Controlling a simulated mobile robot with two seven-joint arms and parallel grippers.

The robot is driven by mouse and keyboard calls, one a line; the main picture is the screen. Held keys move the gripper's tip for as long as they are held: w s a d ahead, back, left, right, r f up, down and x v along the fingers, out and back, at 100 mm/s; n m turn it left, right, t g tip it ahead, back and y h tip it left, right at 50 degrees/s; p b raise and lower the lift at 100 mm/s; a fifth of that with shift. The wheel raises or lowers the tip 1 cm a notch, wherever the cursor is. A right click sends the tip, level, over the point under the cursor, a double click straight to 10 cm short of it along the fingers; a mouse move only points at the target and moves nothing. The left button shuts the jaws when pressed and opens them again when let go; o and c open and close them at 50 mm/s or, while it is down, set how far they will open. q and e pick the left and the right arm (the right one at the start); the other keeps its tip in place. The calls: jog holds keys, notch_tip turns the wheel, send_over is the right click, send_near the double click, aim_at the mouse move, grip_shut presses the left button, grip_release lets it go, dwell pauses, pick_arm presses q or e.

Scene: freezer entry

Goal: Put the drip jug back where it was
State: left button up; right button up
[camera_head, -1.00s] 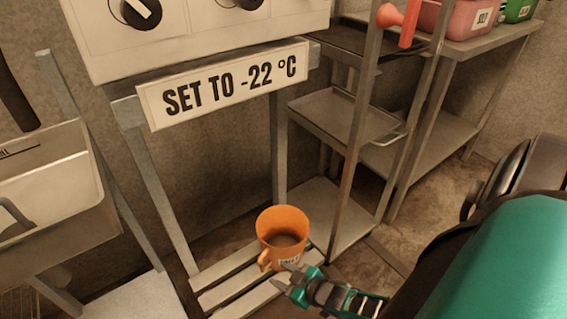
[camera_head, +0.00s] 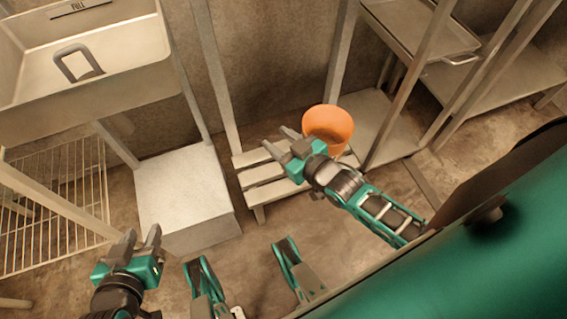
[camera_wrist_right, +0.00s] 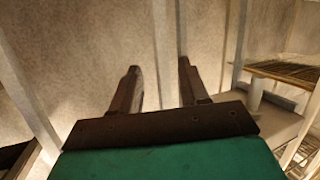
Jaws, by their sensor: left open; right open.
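The orange jug (camera_head: 328,126) stands upright on the low slatted stand (camera_head: 262,172), at its right end in the head view. My right gripper (camera_head: 274,143) is open and empty, its fingers pointing left, just left of the jug. The gripper and wrist overlap the jug's lower part in the picture, and its handle is hidden. In the right wrist view the open fingers (camera_wrist_right: 157,92) have nothing between them, and the jug does not show. My left gripper (camera_head: 138,240) is open and empty at the lower left, over the floor.
A pale block (camera_head: 188,195) stands on the floor left of the stand, below a sink basin (camera_head: 80,75). A wire rack (camera_head: 60,205) is at the far left. Metal shelving with a tray (camera_head: 425,25) rises to the right. Posts flank the stand.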

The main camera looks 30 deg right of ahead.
jog(key=s+a+r+m+g, duration=0.1)
jog(key=s+a+g, duration=0.3)
jog(key=s, duration=0.4)
jog(key=shift+s+r+h, duration=0.3)
jog(key=shift+s+r, duration=0.05)
jog(key=shift+r, duration=0.25)
pick_arm(q)
jog(key=shift+r, duration=0.15)
pick_arm(e)
jog(key=shift+r, duration=0.1)
pick_arm(q)
jog(key=s+a+r+y+p, duration=0.1)
jog(key=a+r+p, duration=0.2)
jog(key=r+p, duration=0.8)
jog(key=shift+s+r+p, duration=0.3)
jog(key=shift+p, duration=2.35)
pick_arm(e)
jog(key=s+d+r, duration=0.1)
jog(key=d+r, duration=0.2)
jog(key=r, duration=0.8)
jog(key=shift+s+d+r+h, duration=0.15)
jog(key=shift+r+h, duration=0.2)
jog(key=shift+h, duration=0.05)
pick_arm(q)
jog(key=shift+a, duration=0.1)
